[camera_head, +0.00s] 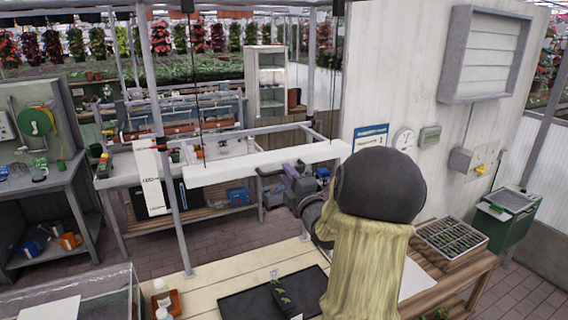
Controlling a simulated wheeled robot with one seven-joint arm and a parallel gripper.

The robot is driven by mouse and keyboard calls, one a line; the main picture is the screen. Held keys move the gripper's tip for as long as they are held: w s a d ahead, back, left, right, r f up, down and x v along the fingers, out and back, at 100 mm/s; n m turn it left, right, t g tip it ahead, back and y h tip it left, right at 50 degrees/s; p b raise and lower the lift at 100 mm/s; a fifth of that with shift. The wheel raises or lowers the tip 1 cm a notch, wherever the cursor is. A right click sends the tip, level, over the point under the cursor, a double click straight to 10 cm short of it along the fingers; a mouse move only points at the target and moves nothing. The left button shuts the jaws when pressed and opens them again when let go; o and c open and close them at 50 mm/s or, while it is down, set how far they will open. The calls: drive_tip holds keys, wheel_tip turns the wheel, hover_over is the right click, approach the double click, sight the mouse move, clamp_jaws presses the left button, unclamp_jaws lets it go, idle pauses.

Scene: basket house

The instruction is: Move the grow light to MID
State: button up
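The grow light (230,168) is a long white bar hung on thin dark cords from the frame above the wooden bench. It tilts slightly, with its right end higher in the picture. My gripper (268,172) is at the end of my dark grey wrist, right against or just in front of the lower edge of the bar, right of its middle. My arm's khaki sleeve and dark round joint hide part of the view there. The fingers are small and dark, so I cannot tell whether they hold the bar. I can read no MID mark.
A black tray (245,305) with a seedling pot (284,300) lies on the wooden bench (215,278) below the light. A metal post (166,150) stands at left. A seedling tray (451,238) sits at right. Orange and white items are at the bench's left end.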

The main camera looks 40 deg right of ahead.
drive_tip(key=shift+p+x, duration=0.55)
drive_tip(key=shift+x, duration=1)
clamp_jaws()
drive_tip(key=shift+f, duration=0.1)
